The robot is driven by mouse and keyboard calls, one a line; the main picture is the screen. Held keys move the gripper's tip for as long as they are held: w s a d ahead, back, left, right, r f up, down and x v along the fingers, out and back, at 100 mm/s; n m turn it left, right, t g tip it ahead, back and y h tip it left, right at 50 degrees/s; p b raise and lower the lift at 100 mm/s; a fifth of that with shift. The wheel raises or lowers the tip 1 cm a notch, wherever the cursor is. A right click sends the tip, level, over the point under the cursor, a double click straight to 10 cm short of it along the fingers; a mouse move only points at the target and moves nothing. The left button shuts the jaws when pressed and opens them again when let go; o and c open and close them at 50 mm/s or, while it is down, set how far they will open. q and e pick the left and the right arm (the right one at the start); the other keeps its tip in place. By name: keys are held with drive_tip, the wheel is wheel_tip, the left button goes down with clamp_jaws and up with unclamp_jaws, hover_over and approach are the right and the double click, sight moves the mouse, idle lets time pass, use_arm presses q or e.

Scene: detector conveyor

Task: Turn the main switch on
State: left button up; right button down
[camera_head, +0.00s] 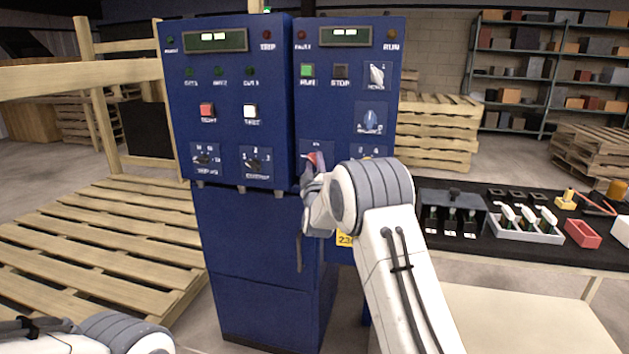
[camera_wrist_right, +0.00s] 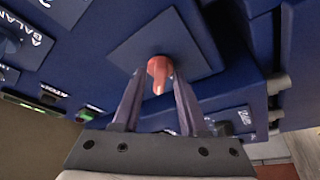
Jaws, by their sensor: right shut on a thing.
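The main switch is a red knob (camera_wrist_right: 158,70) on a dark blue square plate (camera_wrist_right: 195,48) of the blue cabinet, in the right wrist view. A bit of its red also shows in the head view (camera_head: 312,157), low on the right cabinet panel, mostly hidden by my gripper. My right gripper (camera_head: 310,172) is at the knob, its fingers on either side, shut on it. In the right wrist view the fingers (camera_wrist_right: 159,78) reach to the knob from below. Of my left arm only a link shows at the bottom left; its gripper is out of view.
The blue cabinet (camera_head: 250,275) carries other knobs, a green RUN button (camera_head: 307,70), a red button (camera_head: 207,110) and a white button (camera_head: 250,111) close by. A dark table (camera_head: 440,252) with trays stands at the right. Wooden pallets (camera_head: 130,235) lie at the left.

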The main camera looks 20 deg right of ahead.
drive_tip(key=shift+w+a+f+m+g+h+b, duration=0.1)
drive_tip(key=shift+m+g+h+b, duration=0.15)
drive_tip(key=shift+m+h+b, duration=1.5)
drive_tip(key=shift+s+a+f+m+g+h+b, duration=0.15)
drive_tip(key=shift+m+h+b, duration=0.45)
drive_tip(key=shift+m, duration=2.1)
drive_tip(key=shift+w+d+r+m+g+h+b, duration=0.25)
drive_tip(key=shift+m+h+b, duration=0.6)
drive_tip(key=shift+m+b, duration=1.05)
drive_tip(key=shift+s+a+f+m+p, duration=0.1)
drive_tip(key=shift+a+f+m+p, duration=0.1)
drive_tip(key=shift+m+p, duration=0.2)
drive_tip(key=c, duration=0.8)
unclamp_jaws()
drive_tip(key=v, duration=1)
drive_tip(key=shift+s+a, duration=0.15)
drive_tip(key=shift+s, duration=0.05)
